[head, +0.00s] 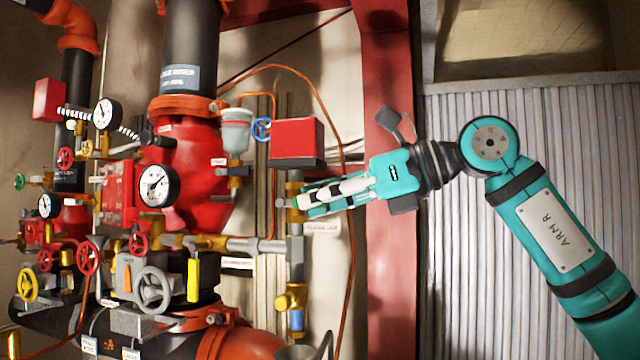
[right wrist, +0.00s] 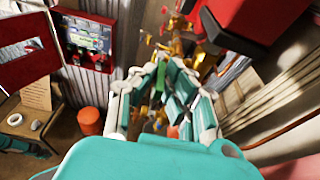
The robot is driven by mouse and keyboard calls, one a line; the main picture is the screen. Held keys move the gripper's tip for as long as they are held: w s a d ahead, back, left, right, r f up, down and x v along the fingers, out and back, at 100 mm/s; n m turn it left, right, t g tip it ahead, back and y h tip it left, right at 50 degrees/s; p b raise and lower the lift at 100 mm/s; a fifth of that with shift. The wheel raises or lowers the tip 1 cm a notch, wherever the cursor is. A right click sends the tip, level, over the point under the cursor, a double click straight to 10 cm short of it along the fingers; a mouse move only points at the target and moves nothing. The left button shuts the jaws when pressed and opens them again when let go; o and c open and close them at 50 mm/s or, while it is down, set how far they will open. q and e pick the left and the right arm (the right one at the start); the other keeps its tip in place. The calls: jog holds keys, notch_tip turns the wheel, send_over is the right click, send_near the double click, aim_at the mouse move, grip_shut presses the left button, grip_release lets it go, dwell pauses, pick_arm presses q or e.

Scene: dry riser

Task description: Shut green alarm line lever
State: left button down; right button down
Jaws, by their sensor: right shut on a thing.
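My right gripper (head: 304,201) reaches in from the right to the grey alarm line pipe (head: 296,245), just below the red box. Its fingers are closed together at a valve on this pipe, above a small white label (head: 321,228). The green lever is mostly hidden by the white and teal fingers, and its exact angle cannot be told. In the right wrist view the gripper (right wrist: 162,75) has its fingers drawn in, with a green piece (right wrist: 177,112) between them that I take for the lever. My left gripper is not in view.
A red box (head: 297,140) sits just above the gripper, with a blue handwheel (head: 261,129) to its left. A blue lever (head: 296,320) is lower on the pipe. A yellow lever (head: 193,280) and gauges crowd the left. Corrugated wall (head: 460,270) lies behind my arm.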

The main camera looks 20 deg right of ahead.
jog(key=c, duration=1.4)
grip_release()
jog(key=v, duration=1.2)
jog(key=shift+f, duration=0.1)
